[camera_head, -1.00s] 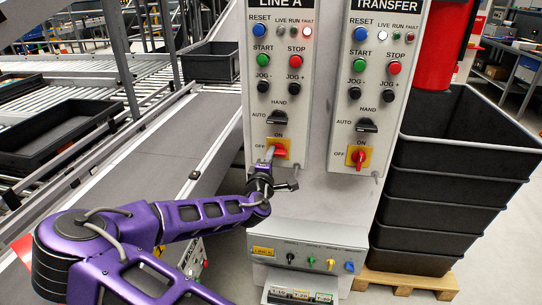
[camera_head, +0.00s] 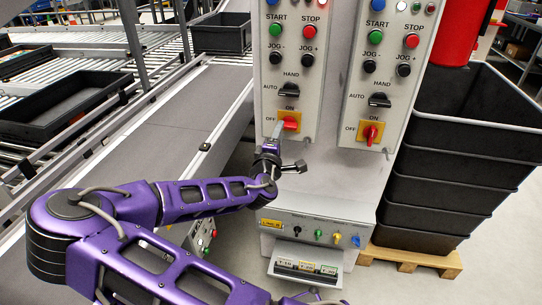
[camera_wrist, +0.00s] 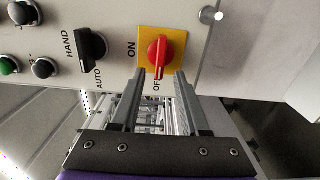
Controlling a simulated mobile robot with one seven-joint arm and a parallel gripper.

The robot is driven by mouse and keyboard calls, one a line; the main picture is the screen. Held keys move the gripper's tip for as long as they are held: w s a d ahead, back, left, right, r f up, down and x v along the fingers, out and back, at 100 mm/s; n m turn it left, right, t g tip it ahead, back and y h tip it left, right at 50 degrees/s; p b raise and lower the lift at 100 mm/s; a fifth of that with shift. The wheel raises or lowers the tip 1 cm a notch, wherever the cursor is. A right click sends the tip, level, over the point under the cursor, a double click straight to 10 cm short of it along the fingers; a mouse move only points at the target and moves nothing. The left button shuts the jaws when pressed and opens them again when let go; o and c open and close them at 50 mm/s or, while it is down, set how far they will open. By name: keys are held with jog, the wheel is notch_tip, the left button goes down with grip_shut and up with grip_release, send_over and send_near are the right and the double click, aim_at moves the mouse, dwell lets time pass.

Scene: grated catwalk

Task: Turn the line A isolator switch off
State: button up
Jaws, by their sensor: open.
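The line A isolator switch (camera_head: 291,123) has a red handle on a yellow plate at the bottom of the left control panel. In the wrist view the switch (camera_wrist: 160,50) shows its handle lying crosswise on the panel, its near end at the OFF label. My gripper (camera_head: 277,130) is just left of and below the handle in the head view. In the wrist view my gripper (camera_wrist: 159,76) is open, with a fingertip on each side of the handle's near end. I cannot tell whether either finger touches it.
A second isolator switch (camera_head: 370,132), with its handle upright, is on the panel to the right. Black HAND/AUTO selector knobs (camera_head: 290,91) sit above the switches. A conveyor (camera_head: 170,130) runs at left. Black stacked crates (camera_head: 440,160) stand at right. A low connector box (camera_head: 315,232) juts out below.

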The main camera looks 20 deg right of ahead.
jog(key=p+v, duration=0.5)
jog(key=v, duration=0.9)
jog(key=shift+a, duration=0.1)
